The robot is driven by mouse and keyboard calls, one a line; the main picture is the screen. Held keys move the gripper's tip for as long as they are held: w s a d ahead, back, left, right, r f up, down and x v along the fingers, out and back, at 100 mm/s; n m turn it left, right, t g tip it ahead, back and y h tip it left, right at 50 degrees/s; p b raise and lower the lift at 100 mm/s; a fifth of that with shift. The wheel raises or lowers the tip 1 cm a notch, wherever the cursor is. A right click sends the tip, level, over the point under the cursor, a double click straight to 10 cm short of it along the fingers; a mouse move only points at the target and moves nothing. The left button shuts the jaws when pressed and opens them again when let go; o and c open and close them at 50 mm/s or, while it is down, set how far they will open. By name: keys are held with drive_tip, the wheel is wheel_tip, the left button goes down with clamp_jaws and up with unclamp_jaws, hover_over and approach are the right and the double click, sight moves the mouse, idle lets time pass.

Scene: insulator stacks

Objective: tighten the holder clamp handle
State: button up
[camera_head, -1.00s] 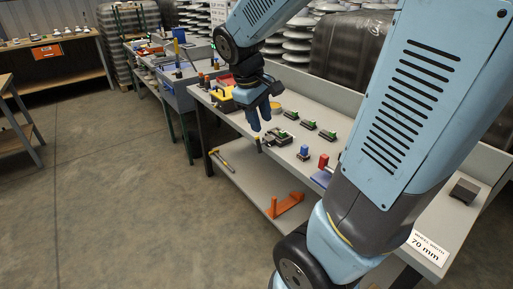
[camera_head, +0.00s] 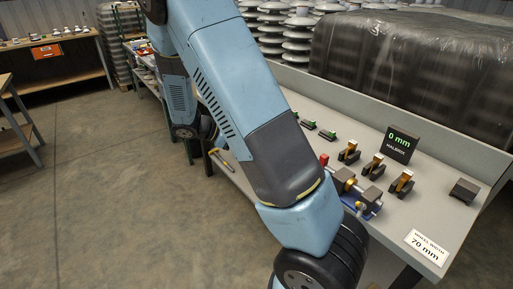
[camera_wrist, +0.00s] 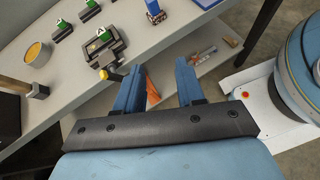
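In the wrist view, a dark holder clamp (camera_wrist: 112,48) stands on the grey bench and has a green-marked piece on it. Its handle, with a yellow end (camera_wrist: 106,75), points toward the bench's front edge. My gripper (camera_wrist: 160,68) is open and empty, with two blue fingers spread apart. The handle lies just left of the left finger in the picture, not between the fingers; I cannot tell the height gap. In the head view my arm hides both the gripper and the holder clamp.
Green-topped blocks (camera_head: 327,134) sit on the bench. A blue vise (camera_head: 362,197), several orange-topped blocks (camera_head: 373,166) and a display reading 0 mm (camera_head: 400,145) stand at right. An orange item (camera_wrist: 152,92) lies below, partly behind the left finger.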

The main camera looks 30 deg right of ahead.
drive_tip(key=w+a+f+n+t+h, duration=0.3)
drive_tip(key=w+f+n+t+h, duration=0.3)
drive_tip(key=f+n, duration=0.45)
drive_tip(key=shift+m+g, duration=0.4)
drive_tip(key=shift+m, duration=0.15)
drive_tip(key=w+d, duration=0.1)
drive_tip(key=d, duration=0.3)
drive_tip(key=w+d+f, duration=0.1)
drive_tip(key=d, duration=0.4)
drive_tip(key=w+d, duration=0.2)
drive_tip(key=d, duration=0.2)
drive_tip(key=shift+d+f, duration=0.15)
drive_tip(key=shift+d, duration=0.2)
drive_tip(key=shift+c, duration=0.3)
clamp_jaws()
